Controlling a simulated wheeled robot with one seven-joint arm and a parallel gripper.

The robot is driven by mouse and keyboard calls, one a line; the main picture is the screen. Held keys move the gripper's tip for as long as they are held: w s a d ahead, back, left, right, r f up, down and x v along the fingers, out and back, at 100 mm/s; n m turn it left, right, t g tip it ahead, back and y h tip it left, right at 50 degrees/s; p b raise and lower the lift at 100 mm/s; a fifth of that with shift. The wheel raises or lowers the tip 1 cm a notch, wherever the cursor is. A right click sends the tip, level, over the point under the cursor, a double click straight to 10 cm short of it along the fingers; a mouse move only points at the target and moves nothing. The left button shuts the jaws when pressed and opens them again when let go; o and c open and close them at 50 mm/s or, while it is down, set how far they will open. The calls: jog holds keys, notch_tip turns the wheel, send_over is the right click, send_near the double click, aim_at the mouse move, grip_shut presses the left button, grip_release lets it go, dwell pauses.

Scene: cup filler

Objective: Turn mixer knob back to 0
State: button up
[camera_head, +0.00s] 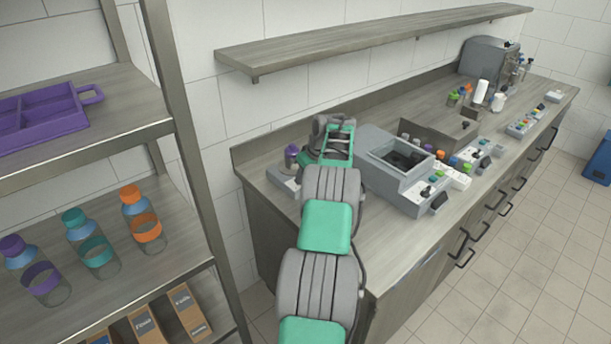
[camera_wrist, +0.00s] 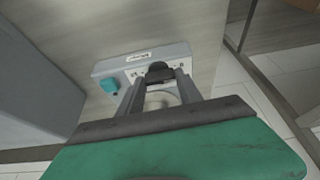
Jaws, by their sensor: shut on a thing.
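The mixer knob (camera_wrist: 158,69) is a small dark knob on the front of a pale grey box (camera_wrist: 122,69), seen in the wrist view. A white label is above it and a teal button (camera_wrist: 109,85) is to its left. My gripper (camera_wrist: 159,80) is shut on the knob, one finger at each side. The knob's pointer and scale cannot be read. In the head view my arm reaches over the counter's near-left end and hides the knob. There, a purple-topped vessel (camera_head: 291,152) stands on a grey base (camera_head: 284,181) left of my arm.
A large grey machine (camera_head: 378,181) stands just right of my arm on the counter. Farther right are bottles, control boxes and another machine (camera_head: 488,57). A wall shelf (camera_head: 370,43) runs above. A rack with bottles and a purple tray (camera_head: 45,120) is at left.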

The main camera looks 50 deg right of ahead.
jog(key=o, duration=1.4)
jog(key=v, duration=0.8)
jog(key=shift+b, duration=0.4)
jog(key=shift+f, duration=0.1)
